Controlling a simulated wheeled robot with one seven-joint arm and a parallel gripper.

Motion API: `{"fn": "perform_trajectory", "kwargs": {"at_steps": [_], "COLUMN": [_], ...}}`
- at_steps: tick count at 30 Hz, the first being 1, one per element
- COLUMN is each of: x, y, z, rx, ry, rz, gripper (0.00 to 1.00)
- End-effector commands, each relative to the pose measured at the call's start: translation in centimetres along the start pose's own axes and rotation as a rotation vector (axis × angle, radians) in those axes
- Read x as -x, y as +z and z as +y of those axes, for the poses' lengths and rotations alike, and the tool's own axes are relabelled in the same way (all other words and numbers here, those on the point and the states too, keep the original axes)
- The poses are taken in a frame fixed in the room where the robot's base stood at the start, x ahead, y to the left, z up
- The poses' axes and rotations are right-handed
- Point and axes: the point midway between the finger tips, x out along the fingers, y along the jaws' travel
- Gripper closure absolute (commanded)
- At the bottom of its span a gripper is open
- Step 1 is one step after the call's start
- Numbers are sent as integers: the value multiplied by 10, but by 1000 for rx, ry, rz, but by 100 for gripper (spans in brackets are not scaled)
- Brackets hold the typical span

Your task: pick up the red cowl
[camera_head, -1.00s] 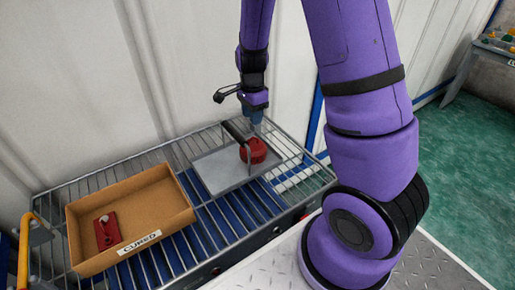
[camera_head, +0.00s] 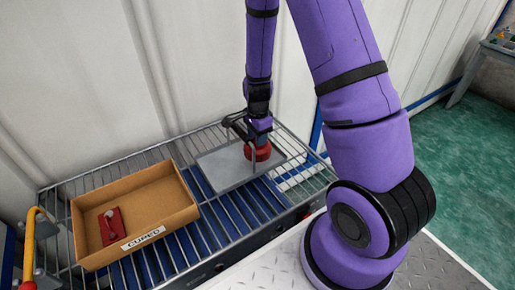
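The red cowl (camera_head: 258,152) is a rounded red piece on a grey plate, towards the back right of the wire rack. My gripper (camera_head: 256,140) points down right over it, with the fingertips at the cowl's top and side. A grey finger shows in front of the cowl's left part. The far side of the gripper is hidden, so I cannot tell whether it is open or shut on the cowl. The cowl appears to rest on the plate (camera_head: 217,168).
A brown box (camera_head: 163,191) labelled CURED stands on the wire rack (camera_head: 222,231) at the left, with a flat red part (camera_head: 112,226) inside. A yellow handle (camera_head: 29,238) stands at the far left. A corrugated white wall (camera_head: 75,80) rises close behind the rack.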

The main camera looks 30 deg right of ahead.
Motion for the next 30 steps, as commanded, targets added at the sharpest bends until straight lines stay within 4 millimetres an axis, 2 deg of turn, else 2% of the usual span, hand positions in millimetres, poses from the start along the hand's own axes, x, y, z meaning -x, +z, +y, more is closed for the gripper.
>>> {"fn": "perform_trajectory", "kwargs": {"at_steps": [3, 8, 23, 30], "x": [0, 0, 3, 24], "y": [0, 0, 0, 0], "z": [0, 0, 0, -1], "rx": [0, 0, 1, 2], "ry": [0, 0, -1, -4], "rz": [0, 0, 1, 1], "gripper": [62, 99, 100, 100]}}
